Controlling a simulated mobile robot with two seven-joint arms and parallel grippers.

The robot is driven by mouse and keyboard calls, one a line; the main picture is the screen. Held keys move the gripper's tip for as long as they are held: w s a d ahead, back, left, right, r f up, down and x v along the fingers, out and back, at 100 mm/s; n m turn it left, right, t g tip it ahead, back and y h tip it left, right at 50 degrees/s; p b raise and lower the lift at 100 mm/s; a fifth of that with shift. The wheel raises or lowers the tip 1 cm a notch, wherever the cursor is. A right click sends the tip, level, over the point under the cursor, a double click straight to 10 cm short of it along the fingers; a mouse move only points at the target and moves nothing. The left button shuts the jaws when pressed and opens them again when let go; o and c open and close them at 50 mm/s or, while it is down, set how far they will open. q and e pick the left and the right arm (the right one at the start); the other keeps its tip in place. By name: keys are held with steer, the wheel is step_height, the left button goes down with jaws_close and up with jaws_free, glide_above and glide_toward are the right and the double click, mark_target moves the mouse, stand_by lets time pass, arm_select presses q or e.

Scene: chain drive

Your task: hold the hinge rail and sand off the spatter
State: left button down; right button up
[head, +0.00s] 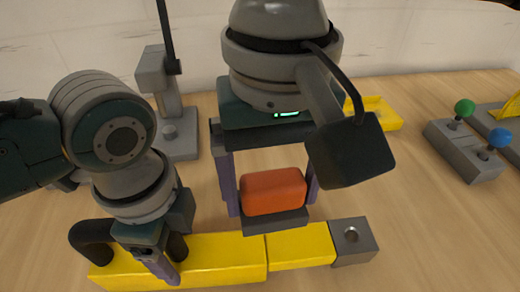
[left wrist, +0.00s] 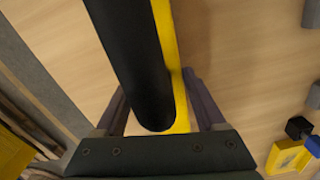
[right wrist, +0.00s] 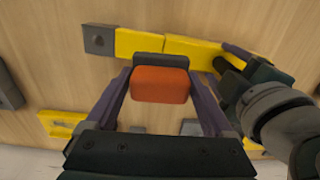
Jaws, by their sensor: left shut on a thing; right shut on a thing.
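The yellow hinge rail (head: 215,262) lies across the front of the wooden table, with a grey holed block (head: 353,240) at its right end. A black arched handle (head: 90,238) rises from its left part. My left gripper (head: 160,262) is shut on the rail at this handle; the black bar also shows between its fingers in the left wrist view (left wrist: 145,75). My right gripper (head: 272,192) is shut on an orange sanding block (head: 273,190) with a dark base, close to the rail. I cannot tell whether the base touches it. No spatter is discernible.
A grey stand (head: 172,115) is at the back left. A yellow tray (head: 375,112) lies behind my right arm. A grey box with green and blue knobs (head: 462,150) stands at the right. The table right of the rail is clear.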

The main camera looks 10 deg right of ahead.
stand_by(0.3)
arm_select(q)
jaws_free()
steer(key=shift+r, duration=0.15)
